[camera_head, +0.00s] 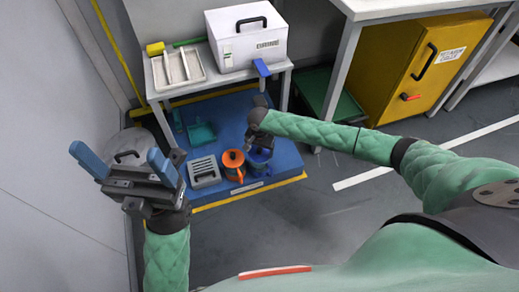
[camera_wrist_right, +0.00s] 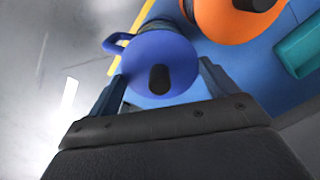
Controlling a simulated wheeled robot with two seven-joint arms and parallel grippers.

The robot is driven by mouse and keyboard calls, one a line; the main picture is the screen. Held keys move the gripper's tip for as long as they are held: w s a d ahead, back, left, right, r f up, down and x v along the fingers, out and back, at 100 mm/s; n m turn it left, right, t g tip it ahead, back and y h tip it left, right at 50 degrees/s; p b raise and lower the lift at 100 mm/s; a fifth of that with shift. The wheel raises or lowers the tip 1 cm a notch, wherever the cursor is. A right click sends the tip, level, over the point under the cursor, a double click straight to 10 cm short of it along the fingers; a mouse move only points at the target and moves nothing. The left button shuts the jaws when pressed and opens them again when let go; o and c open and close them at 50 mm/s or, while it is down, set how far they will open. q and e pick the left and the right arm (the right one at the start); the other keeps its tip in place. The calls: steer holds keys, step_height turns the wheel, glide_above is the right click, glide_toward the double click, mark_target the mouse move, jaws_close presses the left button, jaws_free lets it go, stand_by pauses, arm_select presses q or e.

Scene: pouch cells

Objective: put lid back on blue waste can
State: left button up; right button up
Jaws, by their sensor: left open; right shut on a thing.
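The blue waste can (camera_head: 261,163) stands on the blue mat, and its side handle (camera_wrist_right: 113,42) shows in the right wrist view. My right gripper (camera_head: 262,145) is directly over the can, pointing down. In the right wrist view the blue lid (camera_wrist_right: 180,60) with its black knob lies between the fingers of my right gripper (camera_wrist_right: 163,88), which are shut on it. The lid is over the can; whether it rests on the rim or hangs just above, I cannot tell. My left gripper (camera_head: 124,165) is open and empty, raised at the left, away from the can.
An orange can (camera_head: 232,160) stands close beside the blue can, and it shows in the right wrist view (camera_wrist_right: 225,22). A grey slatted box (camera_head: 205,172) and a teal dustpan (camera_head: 202,134) share the blue mat (camera_head: 286,160). A table with a white box (camera_head: 245,35) stands behind.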

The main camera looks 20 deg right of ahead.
steer(key=p, duration=0.4)
steer(key=shift+f, duration=0.15)
stand_by(3.5)
stand_by(0.4)
steer(key=o, duration=0.9)
steer(key=shift+p, duration=0.35)
steer(key=shift+r+p, duration=3.5)
steer(key=shift+p, duration=0.85)
jaws_close()
